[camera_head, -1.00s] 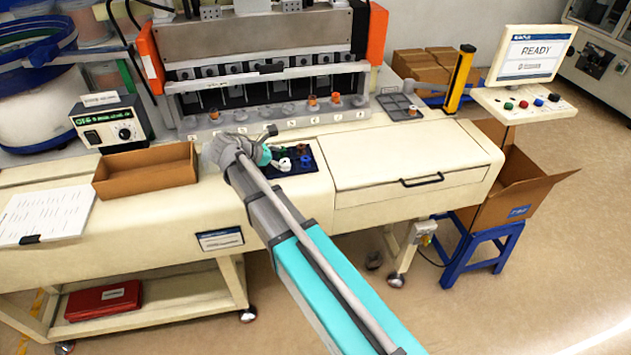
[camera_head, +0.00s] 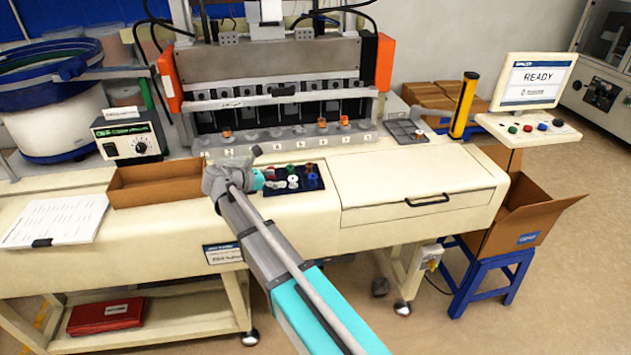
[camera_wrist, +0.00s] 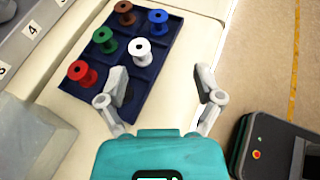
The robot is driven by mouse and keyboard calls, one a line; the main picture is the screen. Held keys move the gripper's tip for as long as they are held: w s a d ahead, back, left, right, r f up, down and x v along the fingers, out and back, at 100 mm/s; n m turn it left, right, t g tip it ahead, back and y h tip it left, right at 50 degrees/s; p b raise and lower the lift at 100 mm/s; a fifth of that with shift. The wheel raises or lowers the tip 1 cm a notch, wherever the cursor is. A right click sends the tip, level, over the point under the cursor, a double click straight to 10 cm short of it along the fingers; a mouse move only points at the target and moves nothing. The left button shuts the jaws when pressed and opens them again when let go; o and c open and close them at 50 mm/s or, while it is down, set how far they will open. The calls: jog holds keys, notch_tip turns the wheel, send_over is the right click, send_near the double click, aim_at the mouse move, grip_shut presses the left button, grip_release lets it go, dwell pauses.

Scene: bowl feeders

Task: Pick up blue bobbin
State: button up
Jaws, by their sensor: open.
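The blue bobbin (camera_wrist: 158,19) stands upright in the far right corner of the dark navy tray (camera_wrist: 178,38) in the wrist view. It also shows small in the head view (camera_head: 312,177). Brown (camera_wrist: 124,8), green (camera_wrist: 103,38), white (camera_wrist: 139,50) and red (camera_wrist: 81,73) bobbins stand in other compartments. My gripper (camera_wrist: 162,76) is open and empty, its fingers spread wide. The left finger overlaps the near part of the tray, and the right finger is over the cream tabletop. The blue bobbin lies ahead of the fingertips, apart from them. A dark shape beside the left finger is unclear.
A machine with a numbered row of holders (camera_head: 290,137) stands behind the tray. A cardboard box (camera_head: 156,180) is to the left. A cream drawer unit (camera_head: 405,180) is to the right, with a grey divided tray (camera_head: 404,131) behind it.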

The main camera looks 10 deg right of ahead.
jog(key=b, duration=0.3)
send_near(311, 177)
jog(key=x, duration=0.3)
jog(key=shift+s, duration=0.1)
jog(key=shift+w+d+f, duration=0.15)
jog(key=shift+w+d, duration=0.1)
jog(key=shift+d, duration=0.35)
jog(key=shift+b+x, duration=0.9)
jog(key=shift+x, duration=1.05)
jog(key=shift+w+d+f, duration=0.3)
jog(key=shift+w+d, duration=0.1)
jog(key=c, duration=1)
